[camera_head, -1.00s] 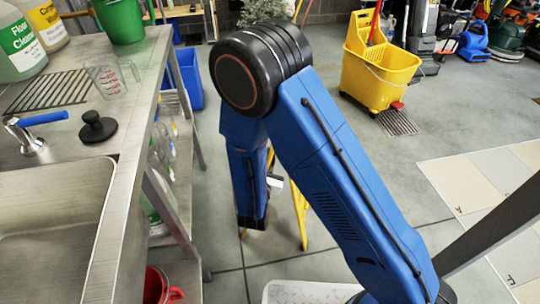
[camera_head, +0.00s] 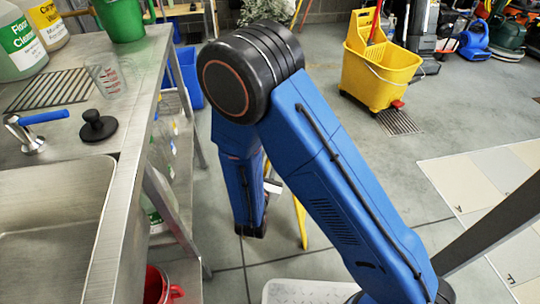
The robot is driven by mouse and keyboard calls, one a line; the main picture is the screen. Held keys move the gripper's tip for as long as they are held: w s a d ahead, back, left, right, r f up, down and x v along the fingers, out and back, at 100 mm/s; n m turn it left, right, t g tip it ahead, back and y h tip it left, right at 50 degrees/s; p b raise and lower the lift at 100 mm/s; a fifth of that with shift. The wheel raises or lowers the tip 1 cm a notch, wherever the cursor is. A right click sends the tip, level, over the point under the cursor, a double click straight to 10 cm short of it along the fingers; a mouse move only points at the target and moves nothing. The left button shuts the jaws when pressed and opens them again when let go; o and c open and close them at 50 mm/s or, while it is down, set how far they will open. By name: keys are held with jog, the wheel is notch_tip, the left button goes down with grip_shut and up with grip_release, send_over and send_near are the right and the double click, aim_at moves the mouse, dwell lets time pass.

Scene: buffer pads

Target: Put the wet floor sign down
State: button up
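The wet floor sign is mostly hidden behind my blue arm. Only a narrow yellow strip of the sign (camera_head: 300,222) shows, standing upright just right of my lower arm link, its lower end near the grey floor. My gripper (camera_head: 251,231) is at the dark lower end of that link, low over the floor and just left of the yellow strip. Its fingers are not clear, so I cannot tell whether it holds the sign.
A steel sink counter (camera_head: 130,130) with a lower shelf runs along the left. A yellow mop bucket (camera_head: 380,75) stands at the back right. A blue bin (camera_head: 187,77) is beside the counter. Pale floor pads (camera_head: 480,180) lie at right. Floor between is open.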

jog(key=s+a, duration=0.1)
jog(key=s, duration=0.8)
dwell(0.5)
